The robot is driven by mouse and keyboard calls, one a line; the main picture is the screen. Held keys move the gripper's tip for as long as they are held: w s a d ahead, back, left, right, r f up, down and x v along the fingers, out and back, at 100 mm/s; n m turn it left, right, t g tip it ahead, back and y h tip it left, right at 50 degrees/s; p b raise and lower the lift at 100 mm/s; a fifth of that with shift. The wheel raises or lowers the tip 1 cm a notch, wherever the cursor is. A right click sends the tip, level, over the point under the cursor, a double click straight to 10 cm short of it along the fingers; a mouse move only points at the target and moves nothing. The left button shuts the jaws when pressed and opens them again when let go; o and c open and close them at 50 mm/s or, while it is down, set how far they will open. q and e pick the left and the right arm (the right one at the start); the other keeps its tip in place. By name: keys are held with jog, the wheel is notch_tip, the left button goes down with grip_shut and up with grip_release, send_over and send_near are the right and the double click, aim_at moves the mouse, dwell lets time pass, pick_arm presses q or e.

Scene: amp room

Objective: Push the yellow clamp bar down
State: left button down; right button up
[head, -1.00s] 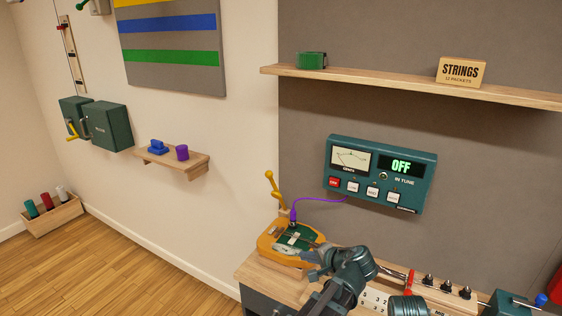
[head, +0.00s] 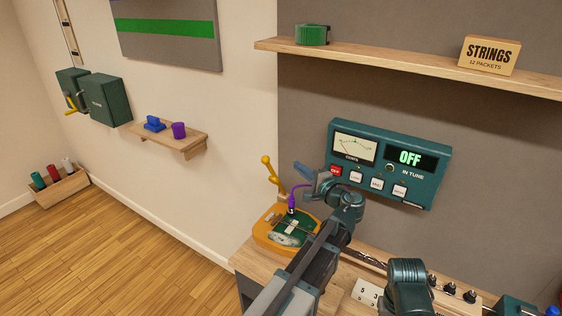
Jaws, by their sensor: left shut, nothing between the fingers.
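The yellow clamp bar (head: 273,176) has a round knob on top. It stands up, leaning slightly left, at the back of an orange guitar-shaped base (head: 262,236) on the bench. The base carries a green plate (head: 288,232) with small pale parts, and a purple plug (head: 292,201) stands at its back edge. My left gripper (head: 306,175) is shut and empty. It is just right of the bar in the picture, near the plug and the meter's lower left corner. I see no contact with the bar. My right gripper is out of view.
A teal meter (head: 389,161) reading OFF hangs behind the gripper. A shelf (head: 420,70) with a green roll and a strings box is above. A small wall shelf (head: 185,144) is to the left. My arm covers part of the bench (head: 252,262).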

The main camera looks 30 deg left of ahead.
pick_arm(q)
jog(key=a, duration=0.9)
jog(key=shift+w, duration=0.45)
jog(key=shift+a+f, duration=0.1)
jog(key=shift+f, duration=0.05)
